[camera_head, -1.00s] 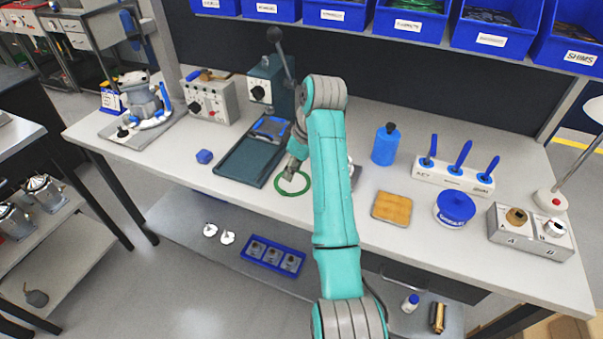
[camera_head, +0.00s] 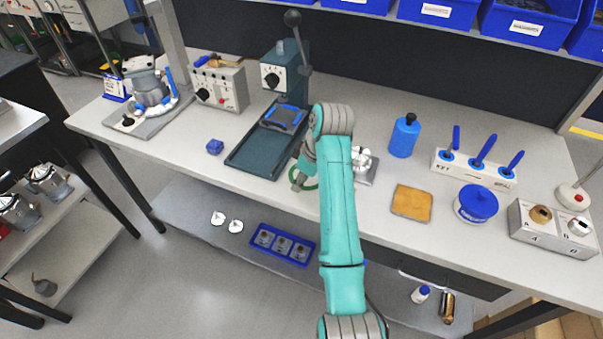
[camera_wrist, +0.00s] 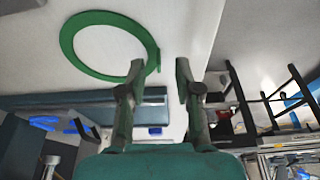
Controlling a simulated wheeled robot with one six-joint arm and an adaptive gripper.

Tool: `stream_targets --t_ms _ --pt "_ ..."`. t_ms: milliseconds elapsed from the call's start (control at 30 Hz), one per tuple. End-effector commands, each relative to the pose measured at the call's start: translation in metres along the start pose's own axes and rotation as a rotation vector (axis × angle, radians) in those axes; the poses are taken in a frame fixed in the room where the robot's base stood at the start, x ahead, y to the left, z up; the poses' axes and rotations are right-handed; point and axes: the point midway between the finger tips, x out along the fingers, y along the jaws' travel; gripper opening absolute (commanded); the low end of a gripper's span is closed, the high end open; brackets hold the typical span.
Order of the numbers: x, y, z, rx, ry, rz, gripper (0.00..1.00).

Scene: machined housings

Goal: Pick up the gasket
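The gasket looks like a flat green ring (camera_wrist: 68,48), lying on the pale bench top in the wrist view. In the head view, my arm hides most of the green ring (camera_head: 310,186). My gripper (camera_wrist: 160,70) is open, with two separate fingers and nothing held between them. The left fingertip overlaps the ring's near right edge in the wrist view, and a bit of the rim shows just inside that finger. I cannot tell whether they touch. In the head view, my gripper (camera_head: 298,181) is low over the bench by the front edge.
A dark tray (camera_head: 262,150) with a press (camera_head: 285,72) behind it stands left of my gripper. A small blue block (camera_head: 215,147) is farther left. A metal part (camera_head: 362,160), a blue bottle (camera_head: 404,136) and an orange pad (camera_head: 412,202) are on the right.

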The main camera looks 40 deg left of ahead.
Motion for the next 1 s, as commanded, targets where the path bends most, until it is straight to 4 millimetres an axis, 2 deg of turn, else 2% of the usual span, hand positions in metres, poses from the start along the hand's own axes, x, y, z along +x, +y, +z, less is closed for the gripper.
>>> stream_targets --t_ms 100,333,467,1000 --pt "0.0110 -0.0027 0.0062 -0.001 0.000 0.000 0.33" --pt "0.0125 -0.0030 0.0067 -0.002 0.000 0.000 0.33" --pt "0.0124 -0.0030 0.0066 -0.002 0.000 0.000 0.01" --pt "0.0098 -0.0023 0.0052 -0.001 0.000 0.000 0.00"
